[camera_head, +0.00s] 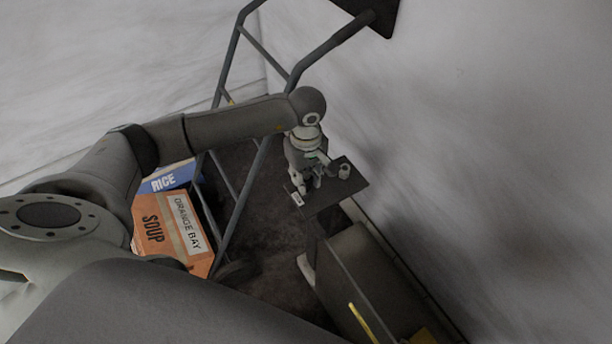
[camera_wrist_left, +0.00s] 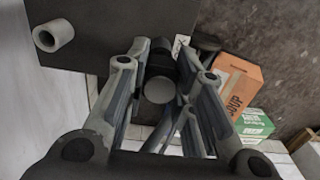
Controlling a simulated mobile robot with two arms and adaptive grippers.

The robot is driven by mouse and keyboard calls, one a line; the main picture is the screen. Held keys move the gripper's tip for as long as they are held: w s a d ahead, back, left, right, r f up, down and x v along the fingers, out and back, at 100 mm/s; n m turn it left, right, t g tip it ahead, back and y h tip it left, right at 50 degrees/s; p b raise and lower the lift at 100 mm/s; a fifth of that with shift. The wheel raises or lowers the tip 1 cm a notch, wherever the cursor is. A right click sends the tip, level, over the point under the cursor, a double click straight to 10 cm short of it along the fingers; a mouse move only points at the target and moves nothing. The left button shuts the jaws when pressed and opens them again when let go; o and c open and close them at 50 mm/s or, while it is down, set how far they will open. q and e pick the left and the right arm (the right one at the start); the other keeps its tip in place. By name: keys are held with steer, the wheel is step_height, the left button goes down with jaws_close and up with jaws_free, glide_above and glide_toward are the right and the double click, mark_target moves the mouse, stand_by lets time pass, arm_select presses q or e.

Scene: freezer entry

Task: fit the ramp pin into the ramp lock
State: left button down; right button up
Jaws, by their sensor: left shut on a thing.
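My left gripper (camera_head: 309,180) is low over a dark flat plate (camera_head: 334,197). In the left wrist view its fingers (camera_wrist_left: 163,48) are shut on a dark round piece with a grey round end, which looks like the ramp pin (camera_wrist_left: 159,88). A short pale hollow cylinder, which looks like the ramp lock (camera_head: 344,171), stands on the plate to the right of the gripper. It also shows at the upper left of the left wrist view (camera_wrist_left: 53,36), with its opening visible. The pin is apart from this cylinder. Its far end is hidden. My right gripper is not in view.
A tubular grey frame (camera_head: 262,170) rises left of the plate, behind my left arm. An orange soup box (camera_head: 170,228) and a blue rice box (camera_head: 165,180) are at the left. A white label (camera_head: 297,199) is at the plate's edge. A pale wall is on the right.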

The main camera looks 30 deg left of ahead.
mark_target(306, 176)
arm_select(q)
steer(key=shift+f+b, duration=0.8)
steer(key=shift+f, duration=0.1)
steer(key=c, duration=1.1)
jaws_free()
steer(key=shift+c, duration=0.2)
steer(key=shift+r, duration=0.1)
step_height(306, 176, up, 12)
